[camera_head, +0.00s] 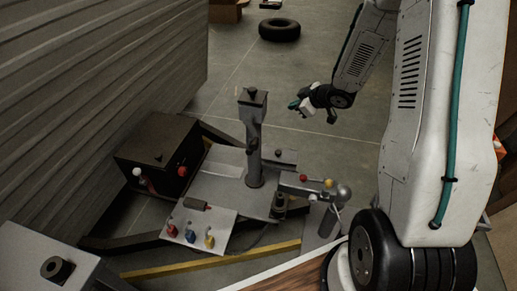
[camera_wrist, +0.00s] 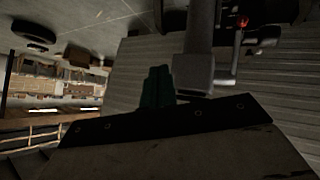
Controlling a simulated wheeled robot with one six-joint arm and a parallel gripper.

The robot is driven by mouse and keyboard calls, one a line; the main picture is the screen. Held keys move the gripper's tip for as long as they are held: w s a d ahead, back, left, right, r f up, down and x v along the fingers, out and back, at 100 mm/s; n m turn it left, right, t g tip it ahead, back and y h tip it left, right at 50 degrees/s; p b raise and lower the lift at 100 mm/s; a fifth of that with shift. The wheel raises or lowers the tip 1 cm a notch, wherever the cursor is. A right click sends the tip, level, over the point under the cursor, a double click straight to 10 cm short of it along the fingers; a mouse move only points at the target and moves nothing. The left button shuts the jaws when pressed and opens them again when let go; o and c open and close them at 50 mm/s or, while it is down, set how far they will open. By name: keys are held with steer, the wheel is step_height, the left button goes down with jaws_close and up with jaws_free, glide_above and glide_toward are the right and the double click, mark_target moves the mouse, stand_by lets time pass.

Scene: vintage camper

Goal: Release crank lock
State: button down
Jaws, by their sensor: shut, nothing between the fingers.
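A grey upright jack post (camera_head: 252,135) with a square cap stands on the trailer tongue in the head view. It also shows in the wrist view (camera_wrist: 197,70), with its cap close beyond the fingers. I cannot tell for sure which part is the crank lock; a small dark knob (camera_head: 252,145) shows on the post. My gripper (camera_head: 295,105), with teal fingers, is right of the post's top and apart from it in the head view. In the wrist view its fingers (camera_wrist: 158,72) are together and empty.
A plate with red, blue and yellow connectors (camera_head: 190,233) lies at the front. A dark box (camera_head: 158,153) stands left, by the corrugated camper wall (camera_head: 90,80). The ball hitch (camera_head: 342,193) is right of the post. A tyre (camera_head: 279,30) lies on open floor behind.

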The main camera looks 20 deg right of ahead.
steer(key=s+a+f+n+y, duration=0.1)
steer(key=s+a+f+y, duration=0.1)
steer(key=s+f+y, duration=0.1)
steer(key=s+a+f+g+y, duration=0.1)
steer(key=s+a+f+y, duration=0.1)
steer(key=f, duration=0.5)
steer(key=s+y, duration=0.1)
steer(key=y, duration=0.1)
steer(key=shift+a+n+y, duration=0.25)
steer(key=shift+n+y, duration=0.15)
steer(key=f+x, duration=0.2)
steer(key=x, duration=1.1)
steer(key=shift+s+d+f, duration=0.35)
steer(key=shift+d, duration=0.05)
